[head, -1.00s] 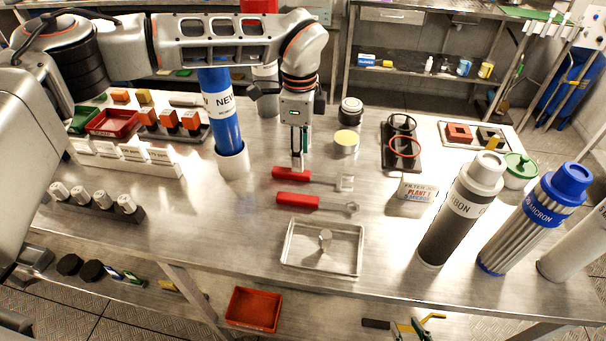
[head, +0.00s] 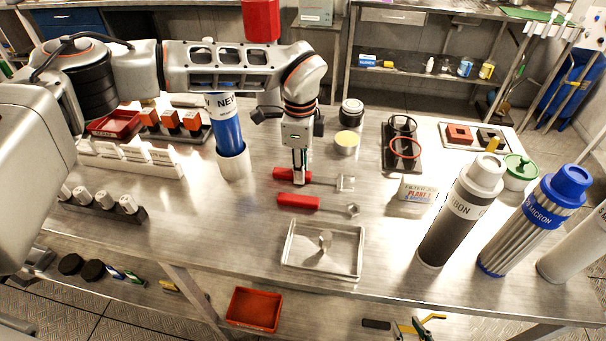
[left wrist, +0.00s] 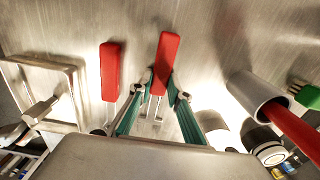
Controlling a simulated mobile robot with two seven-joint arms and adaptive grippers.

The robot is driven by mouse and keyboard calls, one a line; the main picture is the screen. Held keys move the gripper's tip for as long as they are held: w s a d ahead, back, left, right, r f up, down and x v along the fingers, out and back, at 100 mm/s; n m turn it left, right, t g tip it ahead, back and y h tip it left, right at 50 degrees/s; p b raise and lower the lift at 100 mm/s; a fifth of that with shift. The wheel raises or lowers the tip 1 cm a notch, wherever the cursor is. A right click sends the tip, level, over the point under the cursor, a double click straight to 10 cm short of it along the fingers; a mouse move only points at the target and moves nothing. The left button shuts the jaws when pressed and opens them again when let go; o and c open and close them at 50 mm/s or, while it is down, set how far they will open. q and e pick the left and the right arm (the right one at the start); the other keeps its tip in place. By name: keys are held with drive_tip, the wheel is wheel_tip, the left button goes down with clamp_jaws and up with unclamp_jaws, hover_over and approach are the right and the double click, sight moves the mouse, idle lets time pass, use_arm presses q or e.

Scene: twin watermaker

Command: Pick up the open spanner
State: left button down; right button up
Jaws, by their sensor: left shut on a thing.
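Two red-handled tools lie side by side on the steel bench. The farther one, with a wide, open, forked end, looks like the open spanner (head: 328,180); in the left wrist view its red handle (left wrist: 165,58) shows between my fingers. The nearer red-handled tool (head: 300,202) has a smaller end and lies apart from my gripper; it also shows in the left wrist view (left wrist: 110,72). My left gripper (head: 300,179) points down and is shut on the open spanner's handle, at bench height. The fingers hide part of the handle. My right gripper is not in view.
A metal tray (head: 285,257) with a small metal part stands in front of the tools. A blue cylinder in a white holder (head: 234,166) stands left of my gripper. A yellow-topped tin (head: 346,145) and a label box (head: 418,190) are to the right.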

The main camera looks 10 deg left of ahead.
use_arm(q)
drive_tip(key=shift+r, duration=0.1)
wheel_tip(320, 180, up, 20)
idle(0.5)
idle(0.4)
